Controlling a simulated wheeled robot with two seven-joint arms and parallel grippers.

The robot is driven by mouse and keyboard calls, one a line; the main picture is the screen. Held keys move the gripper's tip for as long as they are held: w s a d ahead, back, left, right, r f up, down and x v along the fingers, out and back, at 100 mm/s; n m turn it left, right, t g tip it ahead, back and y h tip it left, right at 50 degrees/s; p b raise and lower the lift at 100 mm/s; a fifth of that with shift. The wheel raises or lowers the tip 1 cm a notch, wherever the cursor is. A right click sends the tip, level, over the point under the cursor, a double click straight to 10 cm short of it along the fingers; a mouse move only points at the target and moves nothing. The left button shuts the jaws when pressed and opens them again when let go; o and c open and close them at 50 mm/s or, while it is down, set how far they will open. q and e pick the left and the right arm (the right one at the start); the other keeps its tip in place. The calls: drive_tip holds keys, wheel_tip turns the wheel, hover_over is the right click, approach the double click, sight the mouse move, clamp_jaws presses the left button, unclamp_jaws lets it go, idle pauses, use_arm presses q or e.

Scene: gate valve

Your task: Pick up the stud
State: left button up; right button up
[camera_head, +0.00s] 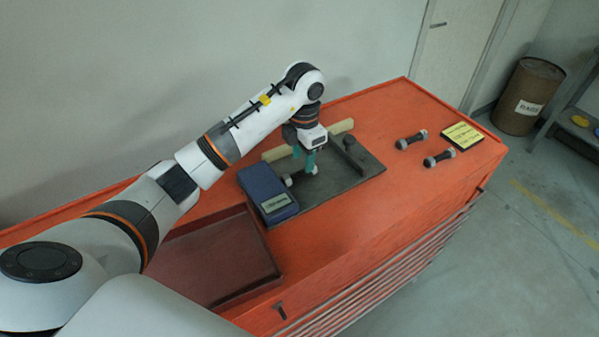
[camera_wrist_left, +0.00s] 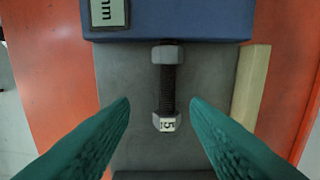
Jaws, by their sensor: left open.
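A stud with a dark threaded shank and a pale nut at each end lies on the dark grey plate (camera_head: 345,183). In the left wrist view the stud (camera_wrist_left: 167,85) points lengthwise between my fingers, its near nut marked "5" and its far nut close to the blue block. In the head view one end of the stud (camera_head: 289,181) shows beside the blue block; my gripper partly hides the rest. My left gripper (camera_head: 309,163) is open above the stud, its teal fingers (camera_wrist_left: 160,103) apart on either side of it and empty. My right gripper is not in view.
The blue labelled block (camera_head: 267,190) and a cream bar (camera_head: 341,127) border the plate, with a dark fixture (camera_head: 349,155) to the right. Two similar studs (camera_head: 410,140) (camera_head: 439,159) and a yellow-labelled block (camera_head: 462,136) are at right. A dark red tray (camera_head: 217,263) lies front left on the orange cabinet.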

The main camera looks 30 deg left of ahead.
sight(299, 172)
use_arm(q)
drive_tip(key=shift+a+f+p, duration=0.1)
drive_tip(key=shift+f+p, duration=0.2)
drive_tip(key=shift+f, duration=0.05)
drive_tip(key=f+p, duration=0.1)
drive_tip(key=f, duration=0.1)
drive_tip(key=f+p, duration=0.1)
drive_tip(key=shift+a+f, duration=0.35)
drive_tip(key=shift+a, duration=0.05)
drive_tip(key=shift+f, duration=0.5)
drive_tip(key=c, duration=0.9)
clamp_jaws()
